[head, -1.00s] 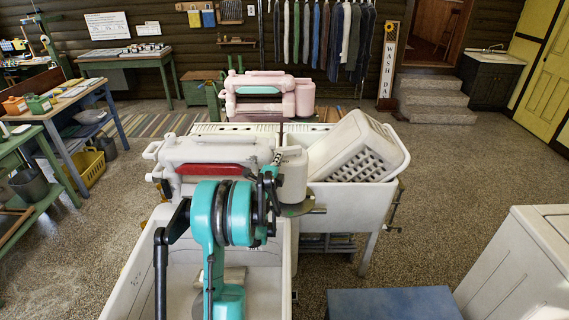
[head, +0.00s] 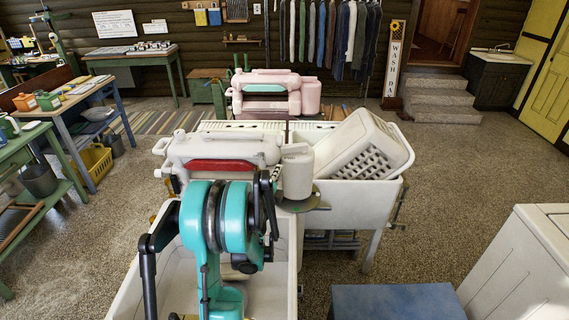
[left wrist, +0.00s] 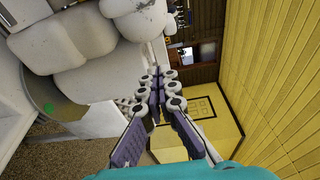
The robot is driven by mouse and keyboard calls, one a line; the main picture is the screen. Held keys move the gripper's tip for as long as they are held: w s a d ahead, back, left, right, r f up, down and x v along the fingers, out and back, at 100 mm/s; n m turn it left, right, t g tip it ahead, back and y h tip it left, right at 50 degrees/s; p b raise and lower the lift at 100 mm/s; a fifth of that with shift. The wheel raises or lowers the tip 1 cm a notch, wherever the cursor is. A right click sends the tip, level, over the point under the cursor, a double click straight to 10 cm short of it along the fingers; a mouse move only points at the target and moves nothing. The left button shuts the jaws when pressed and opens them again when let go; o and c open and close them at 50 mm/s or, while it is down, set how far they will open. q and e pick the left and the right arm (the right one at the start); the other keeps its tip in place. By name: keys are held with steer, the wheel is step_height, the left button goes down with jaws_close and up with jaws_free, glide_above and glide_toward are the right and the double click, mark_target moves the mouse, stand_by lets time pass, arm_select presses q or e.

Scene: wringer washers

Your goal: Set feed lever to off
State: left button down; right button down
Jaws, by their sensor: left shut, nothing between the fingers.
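The white wringer (head: 225,150) with a red strip stands on the washer in front of me. A white upright cylinder (head: 297,175) is at its right end, above a flat grey-green disc (head: 318,198). The disc also shows in the left wrist view (left wrist: 38,92), with a green mark on it. I cannot pick out the feed lever for certain. My left gripper (head: 270,190) is just left of the cylinder and partly hidden by my teal arm. In the left wrist view my left gripper (left wrist: 160,82) is shut and empty, beside the white housing (left wrist: 85,40). My right gripper is not in view.
A white basket (head: 352,145) lies tilted in the tub (head: 350,205) at right. A pink wringer (head: 272,92) stands behind. A blue box top (head: 395,302) and a white appliance (head: 520,265) are at the front right. The floor at right is open.

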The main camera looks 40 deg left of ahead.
arm_select(q)
steer(key=s, duration=0.3)
steer(key=n+g+y+p, duration=0.2)
steer(key=n+g+y, duration=0.4)
steer(key=y, duration=0.1)
glide_toward(289, 150)
steer(key=b+x, duration=0.2)
steer(key=x, duration=0.3)
steer(key=shift+a+f+b, duration=0.1)
steer(key=shift+a+b, duration=0.15)
steer(key=shift+b, duration=0.05)
steer(key=shift+w+a, duration=0.4)
steer(key=shift+a, duration=0.2)
